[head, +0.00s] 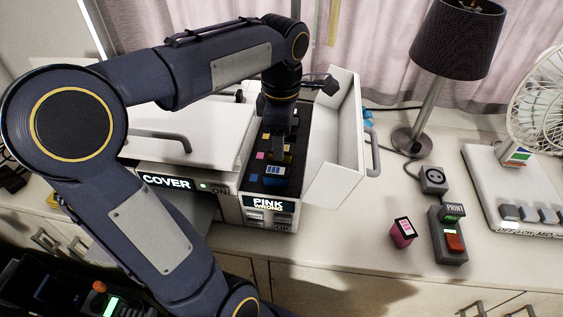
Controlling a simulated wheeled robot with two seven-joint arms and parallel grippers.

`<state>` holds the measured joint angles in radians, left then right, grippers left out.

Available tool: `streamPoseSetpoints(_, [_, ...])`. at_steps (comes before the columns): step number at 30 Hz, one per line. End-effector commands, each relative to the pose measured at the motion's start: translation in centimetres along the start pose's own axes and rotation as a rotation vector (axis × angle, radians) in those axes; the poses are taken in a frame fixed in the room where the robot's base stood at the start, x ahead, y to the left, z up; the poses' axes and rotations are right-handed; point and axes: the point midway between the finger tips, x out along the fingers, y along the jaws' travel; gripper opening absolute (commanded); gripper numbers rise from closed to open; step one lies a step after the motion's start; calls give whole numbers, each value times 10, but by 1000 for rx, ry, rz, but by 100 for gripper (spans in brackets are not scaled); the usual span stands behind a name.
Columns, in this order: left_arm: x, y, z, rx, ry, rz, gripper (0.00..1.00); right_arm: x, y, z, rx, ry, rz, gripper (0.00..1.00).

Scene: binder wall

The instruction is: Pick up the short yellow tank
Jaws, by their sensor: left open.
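The open printer bay (250,187) holds several ink tanks in dark slots. Small yellow patches (289,148) show beside my gripper inside the bay; which one belongs to the short yellow tank I cannot tell, as my gripper and wrist hide part of it. A pink patch (260,155) lies to the left, and a tank with a blue label (275,170) stands at the front. My left gripper (281,147) is open and points down into the bay among the tanks. Its fingertips are hard to make out. My right gripper is not in view.
The white lid (345,140) stands open at the bay's right. The printer's screen (268,203) reads "PINK WRONG". A pink tank (402,232) stands on the counter, left of the print button box (448,235). A lamp (412,140) and a fan (540,115) stand right.

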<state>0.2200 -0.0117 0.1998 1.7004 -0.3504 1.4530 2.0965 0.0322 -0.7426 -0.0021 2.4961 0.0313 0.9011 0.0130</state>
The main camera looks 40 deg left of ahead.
Motion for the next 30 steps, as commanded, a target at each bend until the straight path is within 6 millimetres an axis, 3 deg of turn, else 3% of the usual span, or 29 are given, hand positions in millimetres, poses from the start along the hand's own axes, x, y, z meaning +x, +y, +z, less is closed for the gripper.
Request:
streamPoseSetpoints(1, [16,1,-1,-1,0,-1,55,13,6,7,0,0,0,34])
streamPoseSetpoints(4, [29,1,-1,0,0,0,55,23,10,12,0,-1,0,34])
streamPoseSetpoints(13, [29,1,-1,1,-1,0,55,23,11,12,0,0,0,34])
streamPoseSetpoints(24, [29,1,-1,1,-1,0,6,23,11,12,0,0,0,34])
streamPoseSetpoints(30, [29,1,-1,1,-1,0,6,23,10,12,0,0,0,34])
